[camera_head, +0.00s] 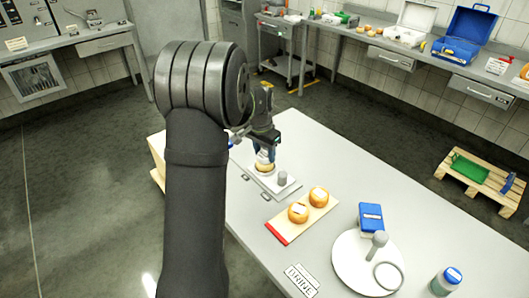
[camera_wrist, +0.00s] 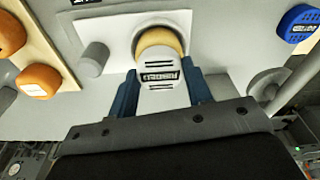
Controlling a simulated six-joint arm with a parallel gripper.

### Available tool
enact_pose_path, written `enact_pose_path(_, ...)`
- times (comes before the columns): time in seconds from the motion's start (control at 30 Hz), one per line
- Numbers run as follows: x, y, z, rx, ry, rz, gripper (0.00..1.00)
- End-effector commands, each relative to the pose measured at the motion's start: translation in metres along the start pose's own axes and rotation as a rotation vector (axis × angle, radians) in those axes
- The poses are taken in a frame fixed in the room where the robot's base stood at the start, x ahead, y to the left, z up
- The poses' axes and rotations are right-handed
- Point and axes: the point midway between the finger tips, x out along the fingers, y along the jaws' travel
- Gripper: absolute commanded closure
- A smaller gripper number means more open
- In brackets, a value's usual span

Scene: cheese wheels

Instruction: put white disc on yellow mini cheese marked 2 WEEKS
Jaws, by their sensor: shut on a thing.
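My gripper (camera_head: 263,154) points down over a light tray (camera_head: 292,188) on the table. In the wrist view its two blue fingers (camera_wrist: 163,84) are shut on a white disc (camera_wrist: 158,72), which has dark slots and a dark lettered label that I cannot read surely. A yellow mini cheese (camera_wrist: 158,38) shows just beyond the disc, partly covered by it. In the head view the cheese (camera_head: 264,167) sits on the tray directly below the gripper. I cannot tell whether disc and cheese touch. No 2 WEEKS mark is readable.
A grey knob (camera_head: 282,178) stands on the tray beside the cheese. Two orange cheeses (camera_head: 298,213) with white labels sit on a red-ended board (camera_head: 276,233). Nearer are a blue box (camera_head: 370,216), a round white plate (camera_head: 352,272) and a bottle (camera_head: 445,281).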

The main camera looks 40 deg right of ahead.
Motion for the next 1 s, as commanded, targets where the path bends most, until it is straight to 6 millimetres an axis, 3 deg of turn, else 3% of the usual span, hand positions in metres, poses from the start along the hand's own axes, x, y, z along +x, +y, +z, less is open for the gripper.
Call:
enact_pose_path(0.37, 0.005, 0.0, 0.0, 0.0, 0.001, -0.001, 0.77)
enact_pose_path(0.4, 0.005, 0.0, 0.0, 0.0, 0.002, -0.001, 0.49)
enact_pose_path(0.5, 0.005, 0.0, 0.0, 0.0, 0.002, -0.001, 0.33)
enact_pose_path(0.83, 0.001, 0.0, 0.0, 0.0, 0.002, -0.001, 0.33)
enact_pose_path(1.0, -0.024, 0.0, -0.001, 0.0, 0.005, -0.003, 0.33)
